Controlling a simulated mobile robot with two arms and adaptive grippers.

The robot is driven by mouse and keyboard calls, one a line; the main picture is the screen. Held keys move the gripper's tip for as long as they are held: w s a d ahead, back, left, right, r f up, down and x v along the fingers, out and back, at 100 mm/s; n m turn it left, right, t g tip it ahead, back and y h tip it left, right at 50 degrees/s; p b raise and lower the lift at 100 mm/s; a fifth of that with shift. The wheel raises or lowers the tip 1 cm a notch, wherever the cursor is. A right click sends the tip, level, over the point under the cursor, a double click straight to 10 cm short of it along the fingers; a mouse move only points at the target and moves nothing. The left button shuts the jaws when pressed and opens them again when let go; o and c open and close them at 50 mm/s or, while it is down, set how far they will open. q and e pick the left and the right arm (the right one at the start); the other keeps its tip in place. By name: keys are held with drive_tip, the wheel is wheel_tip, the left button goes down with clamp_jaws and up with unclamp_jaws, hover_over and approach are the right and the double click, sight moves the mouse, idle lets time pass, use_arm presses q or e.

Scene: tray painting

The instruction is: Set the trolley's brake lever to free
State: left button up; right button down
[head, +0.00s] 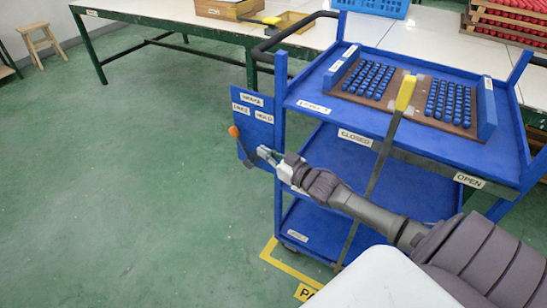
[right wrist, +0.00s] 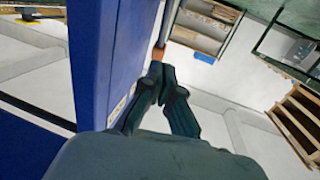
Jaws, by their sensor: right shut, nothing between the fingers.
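The blue trolley (head: 330,120) stands at the right in the head view. A blue plate (head: 256,117) with several small white labels hangs at its left end; the labels are too small to read surely. The brake lever (head: 242,145) is a dark bar with an orange knob (head: 234,131), tilted up to the left across this plate. My right gripper (head: 264,154) is shut and empty, just right of the lever. In the right wrist view the orange knob (right wrist: 157,54) shows just beyond the fingertips (right wrist: 166,75); I cannot tell whether they touch. My left gripper is out of view.
The trolley's top holds a board with blue pieces (head: 370,79) and a yellow-handled bar (head: 405,93) near the CLOSED label (head: 355,138). A white-topped table (head: 150,10) stands behind. Green floor (head: 120,190) left of the trolley is clear.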

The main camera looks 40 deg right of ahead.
drive_tip(key=s, duration=0.3)
drive_tip(key=shift+d, duration=0.35)
